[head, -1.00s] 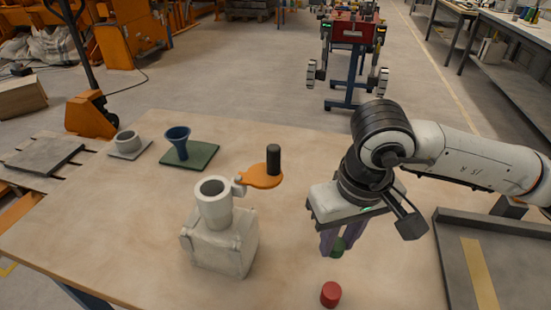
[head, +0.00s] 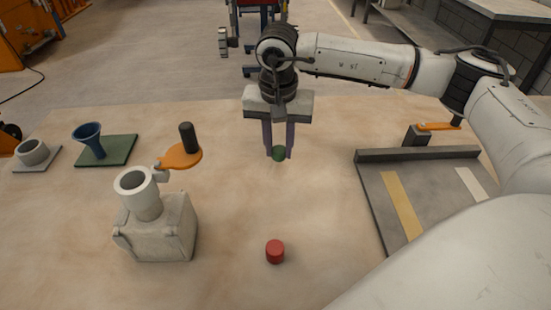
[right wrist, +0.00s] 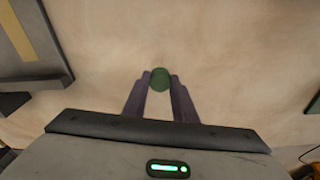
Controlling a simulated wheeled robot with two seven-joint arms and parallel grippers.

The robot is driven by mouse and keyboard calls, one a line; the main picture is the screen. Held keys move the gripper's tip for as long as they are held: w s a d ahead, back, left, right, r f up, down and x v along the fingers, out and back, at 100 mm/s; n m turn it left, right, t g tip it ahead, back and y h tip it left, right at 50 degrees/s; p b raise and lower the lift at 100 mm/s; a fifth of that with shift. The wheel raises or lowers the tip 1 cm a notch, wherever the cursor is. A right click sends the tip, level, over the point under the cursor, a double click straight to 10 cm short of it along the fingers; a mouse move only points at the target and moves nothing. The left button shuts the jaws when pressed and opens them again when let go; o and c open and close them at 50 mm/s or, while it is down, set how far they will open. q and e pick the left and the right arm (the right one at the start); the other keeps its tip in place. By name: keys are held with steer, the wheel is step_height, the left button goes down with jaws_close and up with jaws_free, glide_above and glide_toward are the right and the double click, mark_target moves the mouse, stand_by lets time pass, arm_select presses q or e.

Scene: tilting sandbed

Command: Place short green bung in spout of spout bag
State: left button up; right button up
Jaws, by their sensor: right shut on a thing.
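The short green bung (head: 279,154) is between the fingertips of my right gripper (head: 279,150), which is shut on it. In the right wrist view the bung (right wrist: 160,79) shows as a round green end between the two purple-grey fingers (right wrist: 160,85). The spout bag (head: 158,230) is a pale block standing on the table at the left, with a wide open spout (head: 135,181) on top. My right gripper is to the right of the bag and farther back, apart from it. My left gripper is not in view.
An orange paddle (head: 183,158) with a black post is beside the spout. A red cylinder (head: 275,251) stands at the front. A blue funnel on a green plate (head: 118,150) and a grey ring (head: 34,151) are at the left. A grey tray (head: 373,205) is at the right.

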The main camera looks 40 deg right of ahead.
mark_target(279, 160)
steer(key=shift+f, duration=2.15)
steer(key=o, duration=1.1)
